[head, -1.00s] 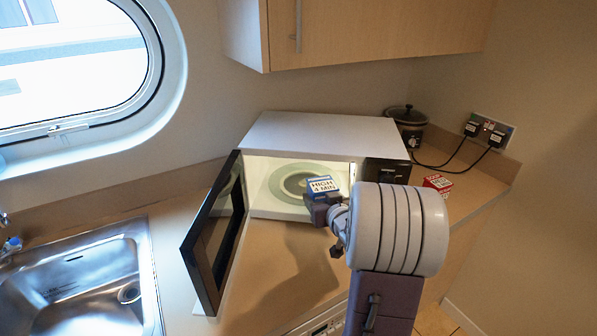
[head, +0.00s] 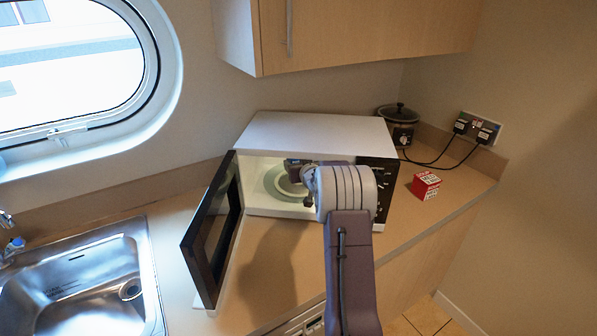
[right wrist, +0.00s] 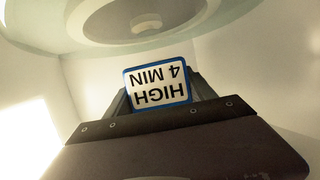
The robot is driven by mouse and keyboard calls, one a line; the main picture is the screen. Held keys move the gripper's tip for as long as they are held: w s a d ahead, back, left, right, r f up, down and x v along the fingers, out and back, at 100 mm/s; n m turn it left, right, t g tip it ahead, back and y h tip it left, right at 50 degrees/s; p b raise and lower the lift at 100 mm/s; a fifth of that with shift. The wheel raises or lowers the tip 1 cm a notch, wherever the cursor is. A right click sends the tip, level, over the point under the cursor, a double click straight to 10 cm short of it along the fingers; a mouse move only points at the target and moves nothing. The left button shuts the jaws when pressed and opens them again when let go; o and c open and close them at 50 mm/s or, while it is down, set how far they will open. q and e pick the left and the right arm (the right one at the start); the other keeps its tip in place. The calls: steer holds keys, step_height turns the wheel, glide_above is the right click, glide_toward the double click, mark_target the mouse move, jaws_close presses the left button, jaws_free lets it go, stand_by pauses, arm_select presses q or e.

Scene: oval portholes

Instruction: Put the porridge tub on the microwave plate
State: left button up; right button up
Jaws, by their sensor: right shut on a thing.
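The porridge tub (right wrist: 158,86), with a blue-edged white label reading HIGH 4 MIN, is between the fingers of my right gripper (right wrist: 160,98) in the right wrist view. The label appears upside down there. In the head view my right gripper (head: 294,172) is inside the open microwave (head: 318,132), and my arm hides the tub. The round microwave plate (head: 275,190) lies on the microwave floor, partly hidden by my gripper. It also shows at the top of the right wrist view (right wrist: 195,32). I cannot tell whether the tub touches it. My left gripper is not in view.
The microwave door (head: 212,235) stands open on the left. A red and white box (head: 425,186) sits on the counter to the right. A slow cooker (head: 399,128) stands behind it, its cord running to the sockets (head: 479,129). A sink (head: 80,285) is at left.

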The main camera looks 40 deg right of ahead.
steer(key=shift+f+b, duration=0.4)
steer(key=shift+f, duration=1.45)
steer(key=o, duration=1.7)
steer(key=shift+r, duration=0.25)
steer(key=v, duration=1.2)
steer(key=shift+f, duration=0.15)
